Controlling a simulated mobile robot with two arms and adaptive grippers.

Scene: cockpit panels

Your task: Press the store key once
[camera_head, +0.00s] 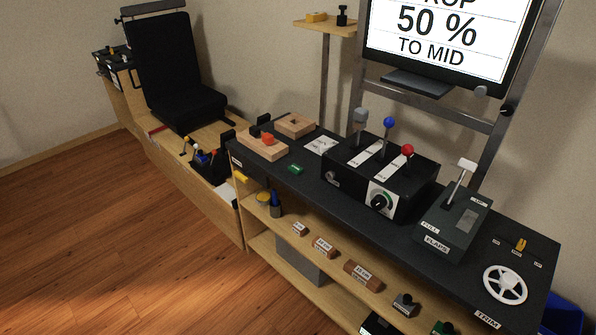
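No key that I can read as the store key shows in the camera_head view. A small green block (296,169) with faint marking lies on the dark desk top, but its lettering is too small to read. The monitor (450,35) at the top right shows "50 %" and "TO MID", with a partly cut-off word above. A black lever box (345,172) on the desk has grey, blue and red knobbed levers and a green-ringed dial on its front. Neither of my grippers is in view.
The flaps lever unit (450,225) and white trim wheel (505,285) stand on the right of the desk. Wooden blocks (263,145) sit at its left end. Shelves below hold labelled blocks (323,246). A black seat (172,70) stands behind left. The wooden floor (100,240) is clear.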

